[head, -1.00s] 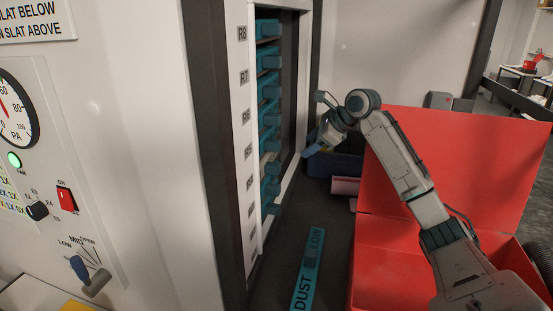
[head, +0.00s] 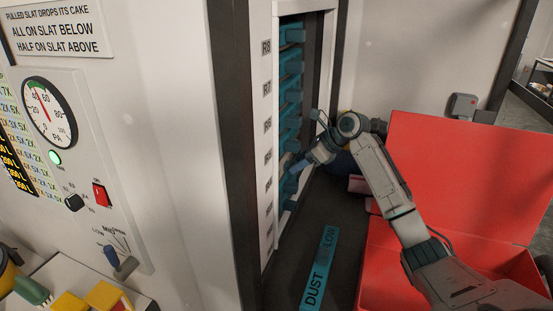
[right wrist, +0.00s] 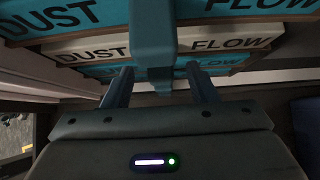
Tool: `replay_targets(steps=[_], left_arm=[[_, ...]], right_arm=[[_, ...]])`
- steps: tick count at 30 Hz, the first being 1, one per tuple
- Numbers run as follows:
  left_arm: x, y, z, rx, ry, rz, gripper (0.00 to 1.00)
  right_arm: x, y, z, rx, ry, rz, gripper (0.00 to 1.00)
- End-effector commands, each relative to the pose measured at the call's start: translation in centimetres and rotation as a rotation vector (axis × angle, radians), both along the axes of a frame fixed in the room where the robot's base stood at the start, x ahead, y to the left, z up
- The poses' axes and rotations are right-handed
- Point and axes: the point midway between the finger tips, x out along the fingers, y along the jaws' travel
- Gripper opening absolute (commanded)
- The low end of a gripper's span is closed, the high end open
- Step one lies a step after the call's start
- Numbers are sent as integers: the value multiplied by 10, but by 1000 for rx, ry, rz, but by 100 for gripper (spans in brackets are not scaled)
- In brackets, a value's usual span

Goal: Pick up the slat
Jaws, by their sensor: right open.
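A rack of slats with teal handles (head: 291,62) stands in the tall opening of the white cabinet, beside the R-numbered labels. My right gripper (head: 291,170) is at the lower part of this column, near the handles. In the right wrist view my right gripper (right wrist: 160,90) is open, with its fingers to either side of a teal handle (right wrist: 154,76); I cannot tell if they touch it. Slat faces marked DUST and FLOW (right wrist: 85,48) lie beyond. Another teal slat (head: 319,270) marked DUST and FLOW lies on the dark bench. My left gripper is not in view.
An open red box (head: 455,175) stands right of the rack, under my right forearm. A panel with a gauge (head: 50,113) and a red switch (head: 100,195) is at the left. Yellow items (head: 105,296) lie at the lower left.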

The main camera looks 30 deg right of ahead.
Motion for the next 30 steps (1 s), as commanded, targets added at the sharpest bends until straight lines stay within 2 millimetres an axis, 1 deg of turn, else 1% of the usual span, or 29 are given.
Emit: replay_targets(steps=[1, 3, 6, 11, 12, 14, 18, 19, 20, 30], left_arm=[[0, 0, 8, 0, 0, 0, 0], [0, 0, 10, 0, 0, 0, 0], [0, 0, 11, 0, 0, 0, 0], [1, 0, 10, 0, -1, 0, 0], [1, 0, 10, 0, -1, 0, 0], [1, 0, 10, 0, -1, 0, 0], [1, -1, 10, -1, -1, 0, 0], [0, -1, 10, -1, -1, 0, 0], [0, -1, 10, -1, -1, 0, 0], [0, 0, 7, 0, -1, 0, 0]], right_arm=[[4, 4, -2, 4, 1, 1, 53], [8, 7, -8, 3, 0, 0, 53], [10, 9, -12, 1, -1, 0, 53], [10, 8, -13, -1, -1, 0, 53], [10, 8, -13, -1, -1, 0, 51], [10, 8, -13, 0, -2, 0, 39], [10, 8, -13, 0, -2, 0, 12], [10, 8, -13, 0, -2, 0, 6], [10, 8, -13, 0, -2, 0, 2], [10, 8, -12, 0, -3, -1, 2]])
